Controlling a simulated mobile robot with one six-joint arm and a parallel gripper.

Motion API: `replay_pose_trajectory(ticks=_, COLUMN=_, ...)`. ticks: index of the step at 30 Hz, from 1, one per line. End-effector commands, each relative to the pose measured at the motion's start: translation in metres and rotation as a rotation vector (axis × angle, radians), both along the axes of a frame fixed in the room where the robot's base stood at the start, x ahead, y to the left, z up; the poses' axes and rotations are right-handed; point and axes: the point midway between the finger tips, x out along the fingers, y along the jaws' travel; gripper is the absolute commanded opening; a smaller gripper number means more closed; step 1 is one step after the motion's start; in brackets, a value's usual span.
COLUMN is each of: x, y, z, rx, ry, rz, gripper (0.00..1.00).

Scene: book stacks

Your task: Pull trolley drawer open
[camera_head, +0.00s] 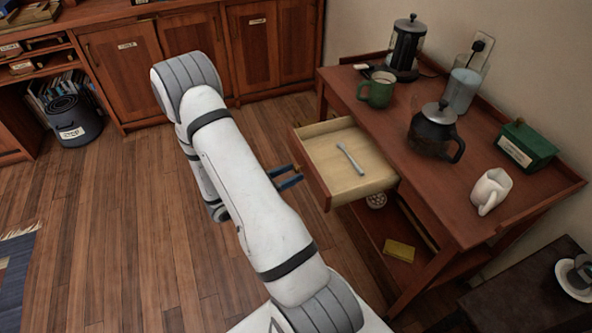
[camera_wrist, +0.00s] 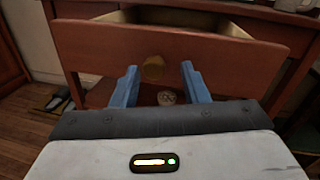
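The trolley (camera_head: 440,185) stands on the right, and its wooden drawer (camera_head: 345,178) is pulled out towards the left. A light spoon-like utensil (camera_head: 350,158) lies inside the drawer. In the wrist view the drawer front (camera_wrist: 225,50) spans the upper part, with a round brassy knob (camera_wrist: 153,67) near its middle. My gripper (camera_head: 288,178) is in front of the drawer front. In the wrist view my gripper (camera_wrist: 160,68) has its two blue fingers apart, with the knob showing in the gap and clear of both fingers. In the head view the knob is not visible.
On the trolley top are a green mug (camera_head: 377,90), a French press (camera_head: 408,45), a dark glass pot (camera_head: 435,130), a white jug (camera_head: 491,190) and a green box (camera_head: 527,146). A yellow item (camera_head: 399,250) lies on the lower shelf.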

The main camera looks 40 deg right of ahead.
Motion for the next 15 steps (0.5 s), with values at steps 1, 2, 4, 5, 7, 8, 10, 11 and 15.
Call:
replay_pose_trajectory(ticks=1, x=0.0, y=0.0, z=0.0, rx=0.0, ry=-0.001, rz=0.0, gripper=0.45)
replay_pose_trajectory(ticks=2, x=0.001, y=0.0, z=0.0, rx=0.0, ry=-0.001, rz=0.0, gripper=0.45)
replay_pose_trajectory(ticks=4, x=0.001, y=0.0, z=0.0, rx=0.0, ry=-0.002, rz=0.0, gripper=0.45)
replay_pose_trajectory(ticks=5, x=0.001, y=-0.001, z=0.001, rx=-0.001, ry=-0.003, rz=0.0, gripper=0.45)
replay_pose_trajectory(ticks=7, x=0.001, y=0.0, z=0.001, rx=-0.001, ry=-0.003, rz=0.001, gripper=0.45)
replay_pose_trajectory(ticks=8, x=0.001, y=0.0, z=0.001, rx=-0.001, ry=-0.003, rz=0.001, gripper=0.45)
replay_pose_trajectory(ticks=10, x=0.002, y=0.003, z=0.001, rx=-0.001, ry=-0.003, rz=0.003, gripper=0.45)
replay_pose_trajectory(ticks=11, x=0.003, y=0.006, z=0.001, rx=-0.001, ry=-0.003, rz=0.004, gripper=0.45)
replay_pose_trajectory(ticks=15, x=0.005, y=0.026, z=0.001, rx=-0.001, ry=-0.003, rz=0.006, gripper=0.45)
